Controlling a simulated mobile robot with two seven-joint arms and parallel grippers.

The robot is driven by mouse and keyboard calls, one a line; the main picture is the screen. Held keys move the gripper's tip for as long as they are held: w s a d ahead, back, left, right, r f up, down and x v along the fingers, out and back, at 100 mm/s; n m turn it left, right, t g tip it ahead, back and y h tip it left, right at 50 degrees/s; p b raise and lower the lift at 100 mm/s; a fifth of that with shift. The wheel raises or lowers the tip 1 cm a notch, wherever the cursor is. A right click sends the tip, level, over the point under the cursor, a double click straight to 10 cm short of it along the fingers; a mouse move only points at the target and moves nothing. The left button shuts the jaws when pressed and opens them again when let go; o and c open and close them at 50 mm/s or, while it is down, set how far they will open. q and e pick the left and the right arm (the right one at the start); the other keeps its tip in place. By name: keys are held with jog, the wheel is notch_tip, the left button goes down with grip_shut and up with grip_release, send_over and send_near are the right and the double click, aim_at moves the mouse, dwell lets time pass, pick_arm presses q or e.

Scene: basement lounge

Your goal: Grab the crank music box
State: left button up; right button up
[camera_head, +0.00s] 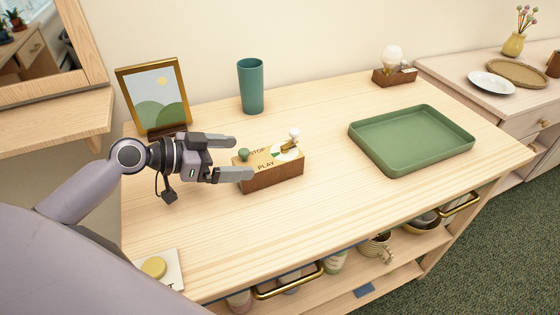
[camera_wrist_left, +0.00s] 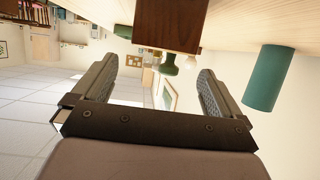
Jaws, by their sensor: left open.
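The crank music box (camera_head: 272,179) is a brown wooden block on the light wooden table, with a pale top lettered STOP and PLAY. A green knob sits at its left end, and a white disc with a brass crank and white knob at its right. My left gripper (camera_head: 242,158) is open at the box's left end, its fingers apart to either side of the green knob's end. In the left wrist view, the box (camera_wrist_left: 170,22) shows at the top, with its green knob hanging beyond the fingertips of the open gripper (camera_wrist_left: 160,80). My right gripper is out of view.
A teal cup (camera_head: 251,88) stands behind the box, and a framed picture (camera_head: 153,93) behind my left gripper. A green tray (camera_head: 410,140) lies to the right. A small wooden piece with a white globe (camera_head: 392,65) stands at the back. A yellow-button card (camera_head: 154,268) lies front left.

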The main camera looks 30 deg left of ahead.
aim_at(263, 158)
pick_arm(q)
jog(key=shift+p+x, duration=0.3)
jog(key=shift+x, duration=0.85)
jog(key=shift+p+x, duration=0.45)
jog(key=shift+x, duration=1.95)
jog(key=shift+s+f, duration=0.1)
jog(key=shift+f, duration=0.05)
jog(key=c, duration=1)
jog(key=shift+c, duration=1.4)
